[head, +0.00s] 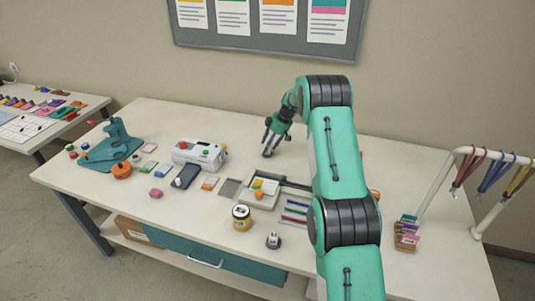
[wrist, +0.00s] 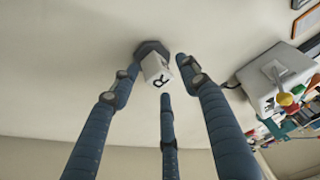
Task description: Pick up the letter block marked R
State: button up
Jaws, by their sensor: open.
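The white letter block marked R (wrist: 158,71) shows in the wrist view, by a dark, many-sided base (wrist: 150,47). Its black R faces my camera. My gripper (wrist: 163,75) has three blue-grey fingers, spread open around the block. One fingertip is left of it, one right and one below it in the picture. I cannot tell whether any finger touches it. In the head view my gripper (head: 270,145) is low over the back middle of the table, pointing down. The block cannot be made out there.
A white machine with coloured knobs (head: 200,153) stands left of my gripper. A grey tray (head: 262,192), a yellow-black jar (head: 241,217) and a small grey stand with a white top (head: 273,240) are nearer the front. A lanyard rack (head: 440,180) is at right. The back-left tabletop is clear.

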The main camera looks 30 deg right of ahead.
jog(key=shift+c, duration=0.3)
grip_shut()
jog(key=shift+r, duration=0.1)
notch_tip(320, 180, up, 10)
jog(key=p, duration=0.1)
jog(key=shift+p, duration=0.35)
dwell(0.6)
